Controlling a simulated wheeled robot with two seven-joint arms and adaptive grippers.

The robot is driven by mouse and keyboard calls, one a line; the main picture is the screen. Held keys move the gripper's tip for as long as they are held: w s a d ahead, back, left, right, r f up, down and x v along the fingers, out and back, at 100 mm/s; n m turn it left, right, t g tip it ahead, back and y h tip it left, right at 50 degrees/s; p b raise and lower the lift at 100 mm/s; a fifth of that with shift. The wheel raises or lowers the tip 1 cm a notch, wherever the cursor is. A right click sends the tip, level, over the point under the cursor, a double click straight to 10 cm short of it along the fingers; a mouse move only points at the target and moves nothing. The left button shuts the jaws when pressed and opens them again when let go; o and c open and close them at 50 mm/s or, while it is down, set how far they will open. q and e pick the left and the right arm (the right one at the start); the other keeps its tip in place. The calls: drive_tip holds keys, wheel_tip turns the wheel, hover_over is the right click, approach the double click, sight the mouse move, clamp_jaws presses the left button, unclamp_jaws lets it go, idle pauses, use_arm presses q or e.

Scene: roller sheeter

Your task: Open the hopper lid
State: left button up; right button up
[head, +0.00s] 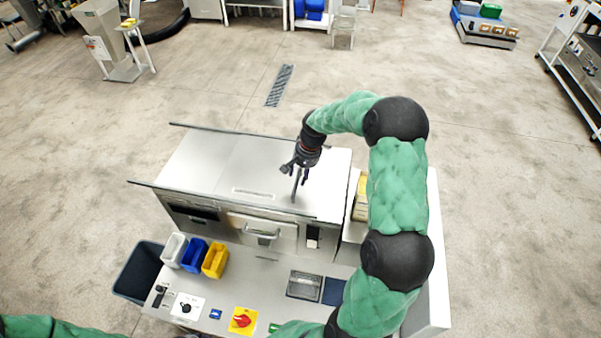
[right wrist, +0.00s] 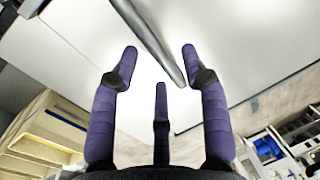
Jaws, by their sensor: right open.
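The machine's pale flat top panel (head: 225,160), seemingly the hopper lid, lies flat and looks shut in the head view. A thin dark bar (head: 210,197) runs along its front edge. My right gripper (head: 296,172) hangs over the right part of the top with its fingers down. In the right wrist view its purple fingers (right wrist: 160,56) are spread and empty. A grey bar (right wrist: 150,38) crosses slantwise near the fingertips there; I cannot tell whether they touch it. My left arm shows only as a green link at the lower left; its gripper is out of view.
White, blue and yellow bins (head: 193,254) stand on the front worktop, with a red knob on a yellow plate (head: 242,321) nearby. A handled front panel (head: 262,233) sits below the top. A dark crate (head: 138,275) stands at the left. The floor behind is mostly clear.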

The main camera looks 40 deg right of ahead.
drive_tip(key=shift+w+f, duration=0.1)
drive_tip(key=shift+f, duration=0.2)
clamp_jaws()
